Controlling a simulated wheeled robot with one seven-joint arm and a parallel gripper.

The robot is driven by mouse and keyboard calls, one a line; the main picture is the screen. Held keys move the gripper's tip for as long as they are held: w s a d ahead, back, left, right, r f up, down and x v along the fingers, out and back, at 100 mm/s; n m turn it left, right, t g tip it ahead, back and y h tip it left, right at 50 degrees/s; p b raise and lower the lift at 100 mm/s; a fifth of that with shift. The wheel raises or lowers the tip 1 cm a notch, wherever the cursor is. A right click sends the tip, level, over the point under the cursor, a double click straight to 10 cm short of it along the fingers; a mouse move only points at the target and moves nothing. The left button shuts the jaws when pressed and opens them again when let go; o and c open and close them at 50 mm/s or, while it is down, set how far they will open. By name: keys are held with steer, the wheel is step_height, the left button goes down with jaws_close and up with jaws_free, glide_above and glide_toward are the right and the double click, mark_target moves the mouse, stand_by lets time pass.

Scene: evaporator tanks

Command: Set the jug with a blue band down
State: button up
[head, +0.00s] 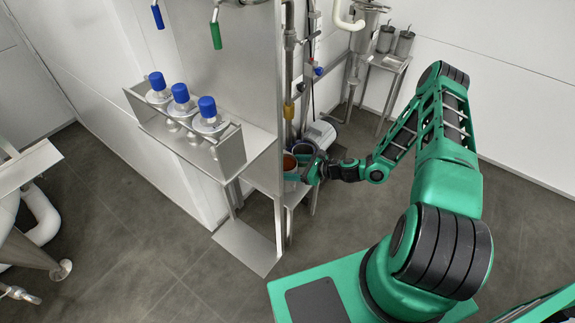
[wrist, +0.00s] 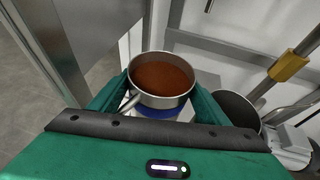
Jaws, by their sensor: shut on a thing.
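The jug with a blue band (wrist: 162,101) is metal and upright, filled with brown liquid. In the wrist view its blue band (wrist: 160,112) shows below the rim, between the fingers. My gripper (wrist: 160,93) is shut on the jug, with one green finger on each side. In the head view my gripper (head: 309,172) reaches in from the right to the jug (head: 290,164), beside the steel panel and over a low steel stand. The jug's base is hidden, so I cannot tell whether it touches the stand.
Pipes with a yellow fitting (wrist: 289,65) rise behind. A steel rack (head: 185,135) with three blue-capped bottles is to the left. Open floor (head: 350,225) lies in front of the stand.

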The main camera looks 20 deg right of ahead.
steer(key=shift+f, duration=1.95)
steer(key=o, duration=2.1)
steer(key=shift+f, duration=0.15)
steer(key=v, duration=1.2)
